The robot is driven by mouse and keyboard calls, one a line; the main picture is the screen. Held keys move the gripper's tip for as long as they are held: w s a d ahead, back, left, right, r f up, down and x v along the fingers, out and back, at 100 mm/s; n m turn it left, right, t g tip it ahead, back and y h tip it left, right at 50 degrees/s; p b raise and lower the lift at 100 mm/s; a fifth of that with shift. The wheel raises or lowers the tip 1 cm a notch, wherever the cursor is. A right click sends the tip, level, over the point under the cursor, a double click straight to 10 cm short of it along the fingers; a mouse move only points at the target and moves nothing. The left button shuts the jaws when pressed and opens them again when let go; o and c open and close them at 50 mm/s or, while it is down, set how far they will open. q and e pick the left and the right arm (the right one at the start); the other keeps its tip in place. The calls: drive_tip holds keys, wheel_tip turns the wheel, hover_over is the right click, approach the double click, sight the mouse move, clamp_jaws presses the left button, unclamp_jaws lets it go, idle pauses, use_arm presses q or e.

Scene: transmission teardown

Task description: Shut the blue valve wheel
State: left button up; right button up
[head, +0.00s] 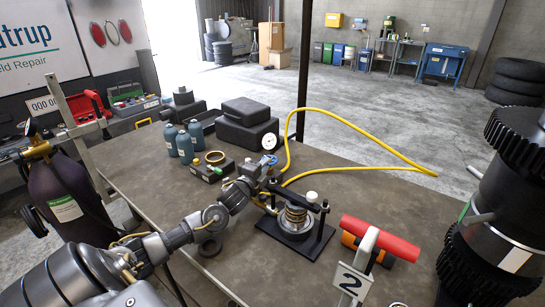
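The blue valve wheel (268,159) shows as a small patch of blue just below a round white gauge (270,141), near the middle of the table. My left arm reaches in from the lower left, and my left gripper (262,172) is right at the wheel. The gripper hides part of the wheel and the fitting under it. The fingers are too small and overlapped to tell whether they are open, shut or touching the wheel. My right gripper is not in view.
A yellow hose (372,147) loops from the valve over the table's far edge. A black press-like fixture (293,222) stands close in front. Blue-grey bottles (185,148) and black cases (245,122) stand behind. A red-handled tool (380,236) is at the right.

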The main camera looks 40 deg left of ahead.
sight(272, 157)
use_arm(q)
drive_tip(key=w, duration=0.2)
drive_tip(key=w+a+p, duration=0.1)
drive_tip(key=w, duration=0.1)
drive_tip(key=shift+w+a, duration=0.1)
drive_tip(key=shift+w, duration=0.75)
drive_tip(key=shift+w+a+f, duration=0.1)
drive_tip(key=shift+w, duration=0.1)
clamp_jaws()
